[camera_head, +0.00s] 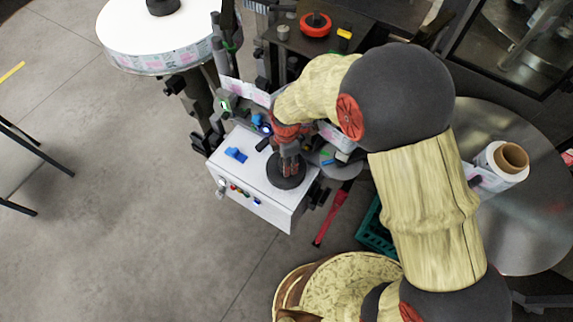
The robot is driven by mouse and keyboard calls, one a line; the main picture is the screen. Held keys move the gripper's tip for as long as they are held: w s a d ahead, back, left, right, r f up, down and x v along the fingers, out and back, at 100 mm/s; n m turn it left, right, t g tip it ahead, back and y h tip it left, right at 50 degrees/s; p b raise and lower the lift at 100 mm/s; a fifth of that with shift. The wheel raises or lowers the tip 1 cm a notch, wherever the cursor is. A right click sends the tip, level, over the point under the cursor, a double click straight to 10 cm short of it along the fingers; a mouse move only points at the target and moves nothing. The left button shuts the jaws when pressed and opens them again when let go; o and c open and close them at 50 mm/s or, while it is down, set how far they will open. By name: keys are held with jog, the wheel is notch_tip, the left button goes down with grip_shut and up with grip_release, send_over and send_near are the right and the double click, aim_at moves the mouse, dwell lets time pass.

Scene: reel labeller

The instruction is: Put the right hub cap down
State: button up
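A round black hub cap (287,183) is at the right part of the top of a white machine box (240,178). I cannot tell whether it rests on the box or is slightly above it. My gripper (290,168) points down over the middle of this cap, its fingers at the cap's centre. The fingertips and the cap's centre are small and partly hidden, so the grip is unclear. Another black hub piece (163,5) sits in the middle of the white label reel (140,32) at the top left.
A blue part (236,154) lies on the box top, left of the cap. Buttons line the box's front. Labeller parts crowd behind my gripper. A round metal table (520,225) with a label roll (500,168) stands at the right. A green crate (375,228) is below. Open floor lies left.

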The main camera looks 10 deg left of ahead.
jog(key=shift+f, duration=1.5)
jog(key=shift+f, duration=0.2)
jog(key=o, duration=1.3)
jog(key=shift+r, duration=0.1)
notch_tip(320, 180, up, 12)
jog(key=shift+r, duration=0.1)
